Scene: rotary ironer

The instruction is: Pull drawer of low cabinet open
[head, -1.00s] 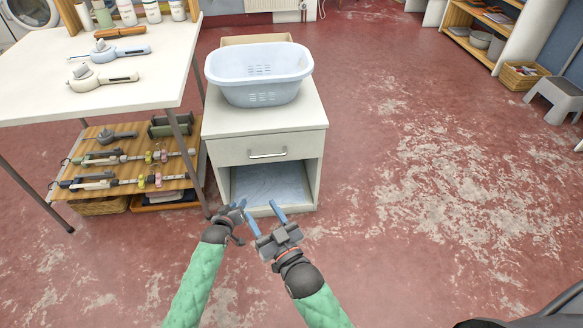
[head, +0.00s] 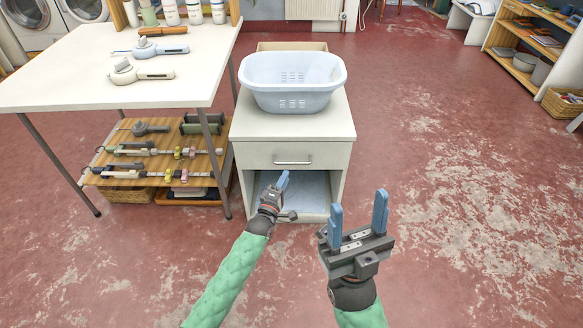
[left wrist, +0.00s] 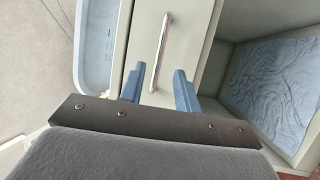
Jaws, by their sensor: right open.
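The low cabinet (head: 292,125) is white, with a closed drawer (head: 265,160) above an open compartment. The drawer's silver bar handle (head: 292,163) is at the middle of its front. My left gripper (head: 283,180) is just below and in front of the handle. In the left wrist view the left gripper (left wrist: 158,88) is open, and the handle (left wrist: 161,50) lies ahead of the gap between its blue fingers, apart from them. My right gripper (head: 358,212) is open and empty, to the right of the cabinet, with its fingers pointing up in the picture.
A pale blue laundry basket (head: 291,100) stands on the cabinet top. A white table (head: 70,85) with a lower wooden shelf (head: 120,180) stands close on the cabinet's left. A grey-blue sheet (left wrist: 282,85) lines the open compartment. The red floor (head: 450,200) on the right is clear.

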